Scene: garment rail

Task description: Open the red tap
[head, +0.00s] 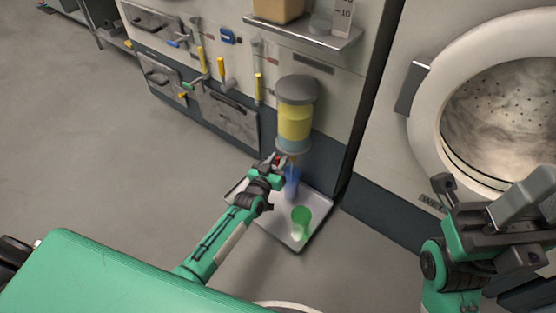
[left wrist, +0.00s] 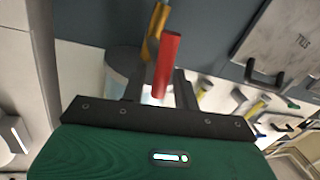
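The red tap (head: 277,160) shows as a small red spot at the base of the dispenser (head: 295,120), which has a grey lid and yellow contents. In the left wrist view the red handle (left wrist: 168,65) is large and stands between the two dark fingers. My left gripper (head: 268,168) is at the tap; its fingers (left wrist: 160,92) are apart with a light gap left of the handle, so it looks open around it. Contact is unclear. An orange-yellow spout-like part (left wrist: 154,32) is beyond the handle. My right gripper (head: 485,195) is open and empty at the right.
A shelf (head: 305,33) is above. Tools hang on the panel at left. A washer with a round door (head: 425,110) stands right. The floor at left is clear.

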